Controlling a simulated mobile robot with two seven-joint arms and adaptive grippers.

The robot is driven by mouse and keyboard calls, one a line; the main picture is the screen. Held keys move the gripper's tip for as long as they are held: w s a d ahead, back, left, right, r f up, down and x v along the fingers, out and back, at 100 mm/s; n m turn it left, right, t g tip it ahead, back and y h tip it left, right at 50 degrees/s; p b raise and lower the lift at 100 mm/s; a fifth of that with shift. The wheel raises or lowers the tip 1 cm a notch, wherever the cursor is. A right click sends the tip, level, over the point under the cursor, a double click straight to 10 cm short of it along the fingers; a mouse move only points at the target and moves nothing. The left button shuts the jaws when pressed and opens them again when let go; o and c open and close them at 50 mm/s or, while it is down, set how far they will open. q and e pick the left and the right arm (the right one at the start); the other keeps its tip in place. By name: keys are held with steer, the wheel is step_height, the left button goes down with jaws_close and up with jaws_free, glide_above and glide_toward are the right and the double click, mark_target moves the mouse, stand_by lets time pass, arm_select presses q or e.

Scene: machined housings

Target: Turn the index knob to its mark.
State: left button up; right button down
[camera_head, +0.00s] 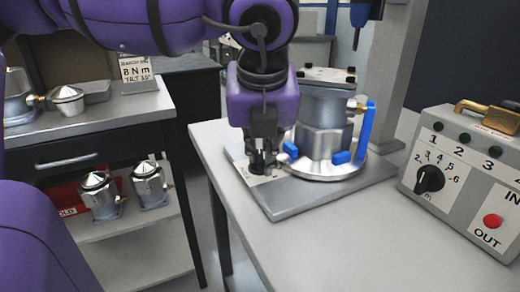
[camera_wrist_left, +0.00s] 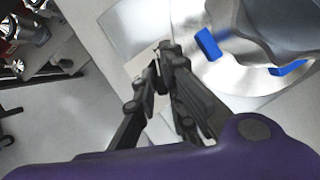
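My left gripper (camera_head: 262,170) points down at the front left corner of a grey base plate (camera_head: 295,208), beside a round metal housing (camera_head: 322,133). In the left wrist view, its fingertips (camera_wrist_left: 163,65) are close together over a pale label plate (camera_wrist_left: 137,66). Whether they are shut on a knob there is hidden by the fingers. The pale plate also shows at the fingers in the head view (camera_head: 255,177). A black pointer knob (camera_head: 429,179) with a numbered scale is on the grey control box (camera_head: 452,160) at right, apart from the gripper. My right gripper is not in view.
Blue clamps (camera_head: 366,127) stand around the housing's flange, close to the gripper. A grey column (camera_head: 388,75) rises behind. A side cabinet (camera_head: 110,110) at left holds metal parts, with a gap before the bench. The front bench top (camera_head: 330,255) is clear.

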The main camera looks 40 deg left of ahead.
arm_select(q)
steer(key=o, duration=0.4)
steer(key=shift+s+f, duration=0.15)
steer(key=shift+f, duration=0.1)
steer(key=shift+r, duration=0.1)
steer(key=shift+d+r, duration=0.1)
steer(key=shift+r, duration=0.4)
steer(key=v, duration=1.1)
steer(key=shift+f, duration=0.1)
